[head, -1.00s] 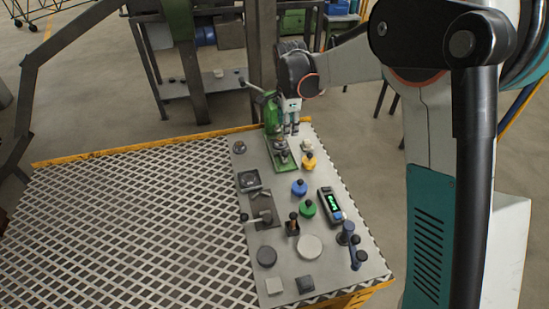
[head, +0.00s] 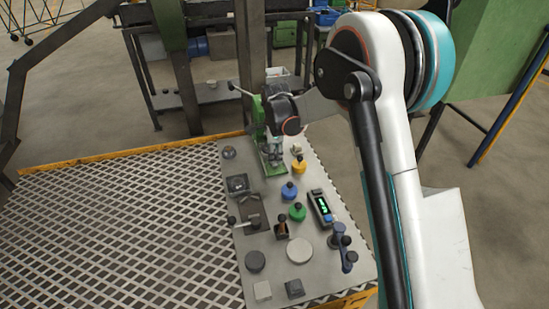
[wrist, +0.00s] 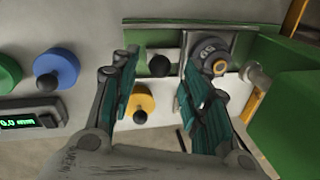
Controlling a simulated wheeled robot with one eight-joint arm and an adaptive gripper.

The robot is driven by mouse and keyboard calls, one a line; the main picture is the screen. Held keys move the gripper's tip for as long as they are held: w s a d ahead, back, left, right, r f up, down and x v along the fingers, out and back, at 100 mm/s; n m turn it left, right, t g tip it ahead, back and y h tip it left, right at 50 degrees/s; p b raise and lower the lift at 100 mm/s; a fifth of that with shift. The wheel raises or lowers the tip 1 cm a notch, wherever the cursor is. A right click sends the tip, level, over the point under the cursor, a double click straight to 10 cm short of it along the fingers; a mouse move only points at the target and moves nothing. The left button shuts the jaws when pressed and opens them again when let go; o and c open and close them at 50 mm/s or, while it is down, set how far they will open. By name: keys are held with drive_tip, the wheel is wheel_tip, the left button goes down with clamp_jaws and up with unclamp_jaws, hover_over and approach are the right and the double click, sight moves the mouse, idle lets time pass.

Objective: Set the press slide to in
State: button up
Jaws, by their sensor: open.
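The green press (head: 258,118) stands at the far end of the grey panel, with a lever sticking out to its left. A grey slide block with a round ringed piece (wrist: 212,57) sits on that base. A black ball knob (wrist: 160,65) is beside the block, to its left. My gripper (wrist: 160,88) is open and empty, with one finger on each side of the knob in the picture. I cannot tell whether either finger touches anything. In the head view my wrist partly hides the press.
A yellow knob (head: 299,166), a blue knob (head: 289,191) and a green knob (head: 297,212) stand near the press. A lit display unit (head: 321,208) lies right of them. A meshed tabletop (head: 120,225) is clear on the left.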

drive_tip(key=shift+w+f, duration=0.2)
drive_tip(key=shift+f, duration=0.75)
clamp_jaws()
drive_tip(key=shift+w+a, duration=0.2)
drive_tip(key=shift+w, duration=0.7)
drive_tip(key=shift+w+a, duration=0.2)
drive_tip(key=shift+w, duration=0.7)
drive_tip(key=shift+r, duration=0.1)
unclamp_jaws()
drive_tip(key=shift+w, duration=0.15)
wheel_tip(320, 180, up, 12)
drive_tip(key=s, duration=0.2)
drive_tip(key=shift+s+f, duration=0.2)
drive_tip(key=shift+s, duration=0.05)
